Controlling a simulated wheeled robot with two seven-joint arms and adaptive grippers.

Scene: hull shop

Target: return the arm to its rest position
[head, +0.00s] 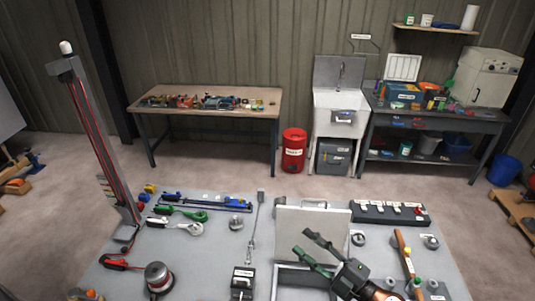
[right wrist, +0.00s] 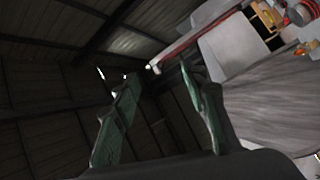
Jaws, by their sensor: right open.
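My right gripper (head: 302,242) reaches in from the lower right in the head view, above the front part of the grey worktable (head: 180,262). Its two dark green fingers are apart, with nothing between them. They point up and left, in front of a box with a raised pale lid (head: 300,222). In the right wrist view the open fingers (right wrist: 158,70) show against the dark wall and roof, with empty space between them. My left gripper and left arm are not in the head view.
A tall post with red cables (head: 92,140) rises at the table's left. Tools and a round metal pot (head: 158,276) lie on the left part. A black switch strip (head: 388,212) and a wooden-handled tool (head: 402,250) lie at right. Floor separates this table from the back bench (head: 205,112).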

